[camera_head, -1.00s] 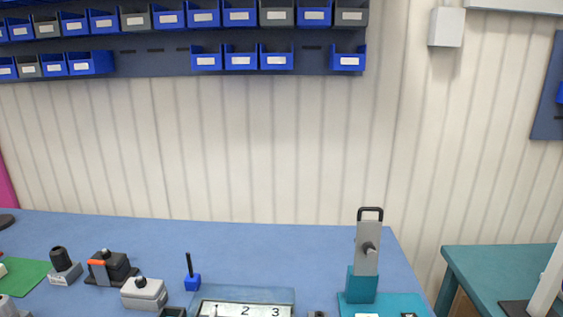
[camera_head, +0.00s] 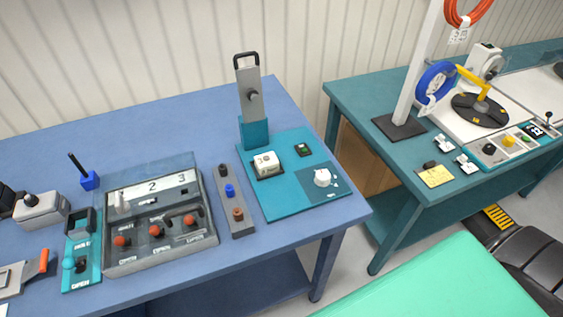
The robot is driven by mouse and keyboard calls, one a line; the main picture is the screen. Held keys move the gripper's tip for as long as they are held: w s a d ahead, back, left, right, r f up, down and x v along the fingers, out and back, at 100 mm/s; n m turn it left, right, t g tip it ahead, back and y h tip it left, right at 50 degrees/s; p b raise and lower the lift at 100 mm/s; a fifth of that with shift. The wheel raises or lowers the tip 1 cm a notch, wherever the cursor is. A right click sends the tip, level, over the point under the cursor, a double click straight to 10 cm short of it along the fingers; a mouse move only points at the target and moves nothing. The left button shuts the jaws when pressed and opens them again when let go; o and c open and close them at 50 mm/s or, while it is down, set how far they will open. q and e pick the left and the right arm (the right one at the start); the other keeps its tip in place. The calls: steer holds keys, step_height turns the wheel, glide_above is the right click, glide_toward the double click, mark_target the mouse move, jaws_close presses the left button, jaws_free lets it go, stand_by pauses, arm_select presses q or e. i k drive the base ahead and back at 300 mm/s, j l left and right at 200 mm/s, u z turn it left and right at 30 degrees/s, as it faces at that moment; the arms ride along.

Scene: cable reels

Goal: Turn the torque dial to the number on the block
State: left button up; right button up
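A white round dial (camera_head: 322,177), which looks like the torque dial, sits on a dark teal panel at the right of a teal plate (camera_head: 287,203) on the blue bench. Small marks surround it, too small to read. A pale block (camera_head: 267,162) sits in a dark holder on the same plate, left of the dial. The mark on its top is too small to read for sure. A grey upright tool with a black handle (camera_head: 251,95) stands at the back of the plate. Neither of my grippers is in view.
Left of the plate are a strip with several knobs (camera_head: 227,170) and a grey box with numbered slots and red knobs (camera_head: 160,252). A small green button (camera_head: 304,149) lies behind the dial. A teal table (camera_head: 400,160) with a reel stands right, across a gap.

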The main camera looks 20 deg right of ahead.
mark_target(323, 177)
steer(key=z, duration=1.1)
